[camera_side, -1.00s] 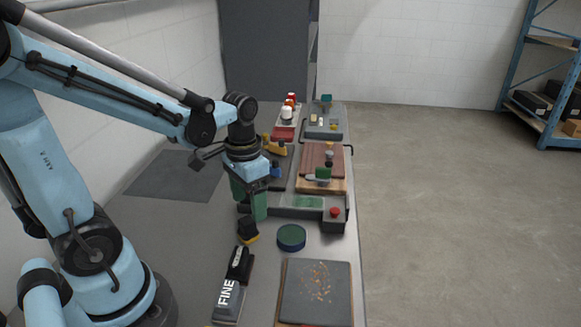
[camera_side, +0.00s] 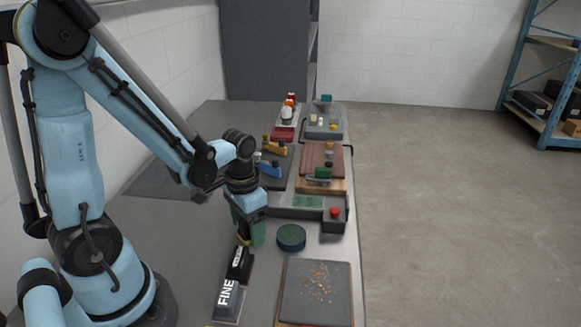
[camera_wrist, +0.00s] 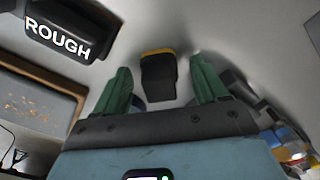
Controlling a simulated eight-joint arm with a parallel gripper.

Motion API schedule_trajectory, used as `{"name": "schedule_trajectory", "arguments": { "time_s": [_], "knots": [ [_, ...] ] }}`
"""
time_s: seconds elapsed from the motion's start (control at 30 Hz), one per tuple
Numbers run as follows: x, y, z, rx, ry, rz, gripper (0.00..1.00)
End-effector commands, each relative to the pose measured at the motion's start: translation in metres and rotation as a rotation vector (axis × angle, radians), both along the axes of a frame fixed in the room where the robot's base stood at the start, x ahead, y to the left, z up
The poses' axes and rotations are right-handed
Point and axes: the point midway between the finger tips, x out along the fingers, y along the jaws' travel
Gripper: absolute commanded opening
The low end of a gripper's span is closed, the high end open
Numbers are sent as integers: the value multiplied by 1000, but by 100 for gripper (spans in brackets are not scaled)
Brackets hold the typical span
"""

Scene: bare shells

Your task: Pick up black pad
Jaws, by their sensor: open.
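The black pad (camera_wrist: 158,80), a small dark block with a yellow edge, shows in the wrist view between the two green fingers, with a gap on each side. In the side view it is mostly hidden behind my gripper; only a bit of yellow and black (camera_side: 243,242) shows below the fingers. My gripper (camera_side: 249,230) is open and low over the table, around or just above the pad; I cannot tell the exact height. No contact with the pad shows.
A black block labelled ROUGH (camera_wrist: 60,37) and a block labelled FINE (camera_side: 228,296) lie in front. A round blue-green tin (camera_side: 291,237) stands to the right, near a dark board with crumbs (camera_side: 317,285). A grey box with a red button (camera_side: 334,212) is behind.

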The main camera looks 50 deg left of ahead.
Motion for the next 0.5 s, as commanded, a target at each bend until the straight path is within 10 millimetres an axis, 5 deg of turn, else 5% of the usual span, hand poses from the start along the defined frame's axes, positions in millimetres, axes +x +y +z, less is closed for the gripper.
{"name": "schedule_trajectory", "arguments": {
  "time_s": [0.2,0.5],
  "knots": [
    [0,0,0,0,0,0,72],
    [0,0,0,0,0,0,26]
  ]
}}
